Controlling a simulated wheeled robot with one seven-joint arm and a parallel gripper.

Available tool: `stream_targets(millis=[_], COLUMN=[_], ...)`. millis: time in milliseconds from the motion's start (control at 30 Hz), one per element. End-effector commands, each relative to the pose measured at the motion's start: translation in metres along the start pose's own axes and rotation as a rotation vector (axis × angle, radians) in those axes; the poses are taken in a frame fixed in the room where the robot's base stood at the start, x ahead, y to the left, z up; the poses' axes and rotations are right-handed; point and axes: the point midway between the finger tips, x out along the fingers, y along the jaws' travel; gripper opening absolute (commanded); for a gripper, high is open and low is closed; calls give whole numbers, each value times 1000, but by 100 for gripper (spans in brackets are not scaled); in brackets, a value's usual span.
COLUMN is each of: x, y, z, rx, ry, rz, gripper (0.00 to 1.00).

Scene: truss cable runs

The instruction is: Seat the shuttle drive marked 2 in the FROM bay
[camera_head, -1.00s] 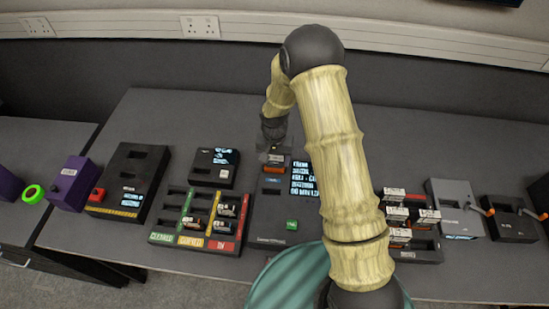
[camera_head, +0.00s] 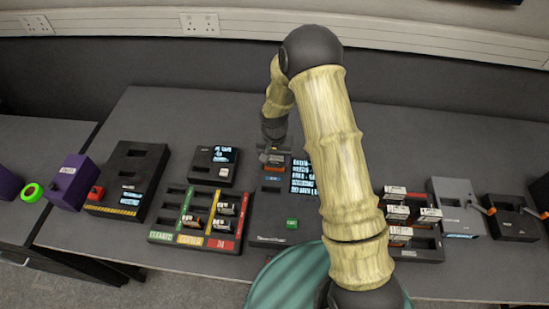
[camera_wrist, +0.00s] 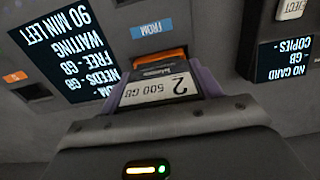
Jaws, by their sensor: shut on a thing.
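My gripper (camera_wrist: 160,84) is shut on the shuttle drive (camera_wrist: 158,91), whose pale label reads 2 and 500 GB. Purple fingertips grip its two sides. The drive has an orange end pointing toward the blue FROM label (camera_wrist: 152,29). In the head view, my gripper (camera_head: 272,157) is at the back of the dark copier unit (camera_head: 265,225), which carries the FROM bay. The bay opening is largely hidden by the drive and gripper. I cannot tell how far the drive is in it. The unit's screen (camera_wrist: 66,52) reads WAITING and 90 MIN LEFT.
A smaller unit (camera_head: 210,166) with an EJECT button (camera_wrist: 291,9) and a NO CARD screen stands at left. A sorting tray (camera_head: 155,237) with coloured strips is in front of it. A rack (camera_head: 425,254) of labelled drives stands right. My arm hides part of the copier.

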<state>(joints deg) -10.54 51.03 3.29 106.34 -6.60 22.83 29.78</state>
Motion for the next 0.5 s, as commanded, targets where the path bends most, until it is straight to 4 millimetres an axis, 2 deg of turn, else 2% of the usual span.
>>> stream_targets(millis=[500], x=[6], y=[0], z=[0], rx=[0], ry=[1], rz=[0], gripper=[31])
